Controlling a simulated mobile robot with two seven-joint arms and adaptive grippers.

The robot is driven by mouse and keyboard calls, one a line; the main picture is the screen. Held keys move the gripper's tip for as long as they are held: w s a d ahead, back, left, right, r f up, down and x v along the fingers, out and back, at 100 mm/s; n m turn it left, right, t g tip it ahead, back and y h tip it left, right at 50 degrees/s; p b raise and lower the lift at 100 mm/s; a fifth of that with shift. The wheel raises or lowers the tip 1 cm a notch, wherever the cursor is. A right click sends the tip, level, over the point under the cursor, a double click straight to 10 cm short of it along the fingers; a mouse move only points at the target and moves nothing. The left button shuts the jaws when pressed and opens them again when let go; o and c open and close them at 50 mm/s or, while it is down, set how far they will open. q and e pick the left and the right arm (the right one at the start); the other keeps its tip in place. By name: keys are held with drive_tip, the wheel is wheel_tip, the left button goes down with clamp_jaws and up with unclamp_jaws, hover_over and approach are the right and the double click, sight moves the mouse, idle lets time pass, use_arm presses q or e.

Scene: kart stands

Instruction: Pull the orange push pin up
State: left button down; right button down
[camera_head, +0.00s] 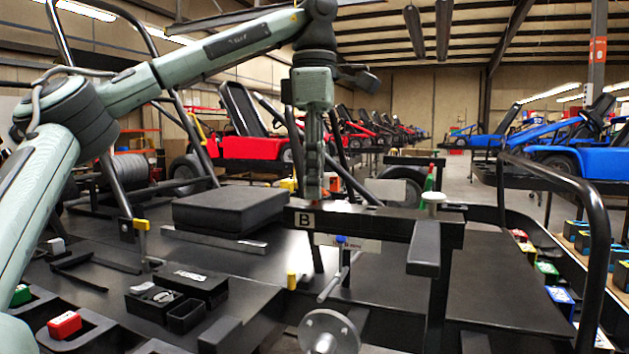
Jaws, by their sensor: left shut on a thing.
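My left arm comes in from the left and hangs straight down at the centre. Its gripper (314,188) is shut at the top of the black crossbar (345,217) marked "B". A small orange piece (335,184), which looks like the orange push pin, shows just right of the fingertips. The fingers hide most of it, so I cannot tell how far it stands out of the bar. My right gripper is not in view.
A green-and-white pin (433,199) stands on the bar's right part. A blue pin (341,240) and a yellow pin (291,281) are lower. A black box (237,208) lies left. A curved black tube (597,240) rises at right.

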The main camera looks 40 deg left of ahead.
use_arm(q)
drive_tip(key=shift+r, duration=0.1)
drive_tip(key=c, duration=1.2)
unclamp_jaws()
drive_tip(key=shift+o, duration=0.2)
drive_tip(key=shift+r, duration=0.15)
wheel_tip(320, 180, up, 12)
